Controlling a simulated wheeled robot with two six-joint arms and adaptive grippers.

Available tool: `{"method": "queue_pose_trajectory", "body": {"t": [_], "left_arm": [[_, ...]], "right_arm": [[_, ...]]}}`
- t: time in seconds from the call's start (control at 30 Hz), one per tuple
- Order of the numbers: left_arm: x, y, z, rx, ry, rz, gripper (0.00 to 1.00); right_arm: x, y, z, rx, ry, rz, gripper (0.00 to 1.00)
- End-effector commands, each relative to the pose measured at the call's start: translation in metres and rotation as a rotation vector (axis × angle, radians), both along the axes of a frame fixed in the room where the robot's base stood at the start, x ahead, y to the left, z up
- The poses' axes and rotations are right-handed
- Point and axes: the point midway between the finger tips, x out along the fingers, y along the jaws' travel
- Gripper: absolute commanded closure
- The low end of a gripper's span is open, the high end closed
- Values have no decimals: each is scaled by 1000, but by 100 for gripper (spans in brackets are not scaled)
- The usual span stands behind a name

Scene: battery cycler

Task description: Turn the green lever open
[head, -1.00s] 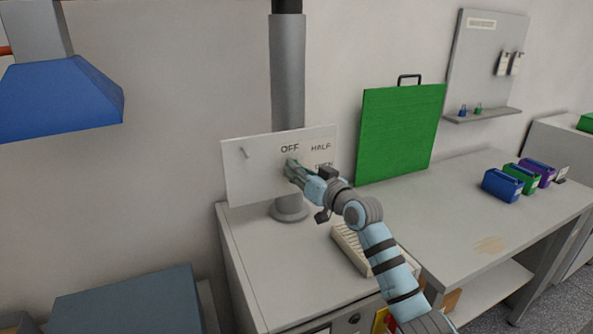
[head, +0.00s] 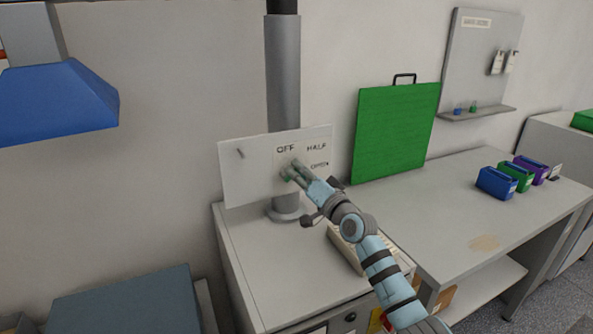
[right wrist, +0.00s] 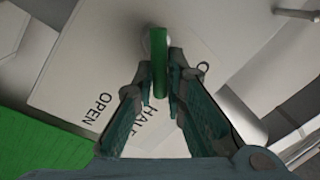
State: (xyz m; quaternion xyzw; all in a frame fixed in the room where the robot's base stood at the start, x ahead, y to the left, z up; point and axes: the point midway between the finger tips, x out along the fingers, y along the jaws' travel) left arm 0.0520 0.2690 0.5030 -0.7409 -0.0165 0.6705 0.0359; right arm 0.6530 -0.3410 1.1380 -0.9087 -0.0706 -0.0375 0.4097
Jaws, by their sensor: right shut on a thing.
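The green lever (right wrist: 159,62) sits on a white panel (head: 245,185) marked OFF, HALF and OPEN. In the right wrist view it stands between the fingertips of my right gripper (right wrist: 160,78), which is shut on it. In the head view the right gripper (head: 291,171) is at the panel just below the OFF mark, and its fingers hide most of the lever. The HALF (head: 316,147) and OPEN (head: 319,165) marks are to the right of the fingers. My left gripper is not in view.
A grey vertical pipe (head: 284,80) rises behind the panel. A green board (head: 395,132) leans on the wall to the right. A pale ribbed tray (head: 345,248) lies below my right arm. Blue, green and purple bins (head: 497,183) stand further right. The bench between is mostly clear.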

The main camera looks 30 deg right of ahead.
Motion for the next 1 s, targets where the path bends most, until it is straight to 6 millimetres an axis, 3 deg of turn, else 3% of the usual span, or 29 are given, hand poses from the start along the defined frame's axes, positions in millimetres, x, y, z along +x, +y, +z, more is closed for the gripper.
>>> {"method": "queue_pose_trajectory", "body": {"t": [0.6,1.0], "left_arm": [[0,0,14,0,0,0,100],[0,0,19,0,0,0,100]], "right_arm": [[0,-4,-19,543,-19,0,100],[0,-4,-26,712,-27,1,100]]}}
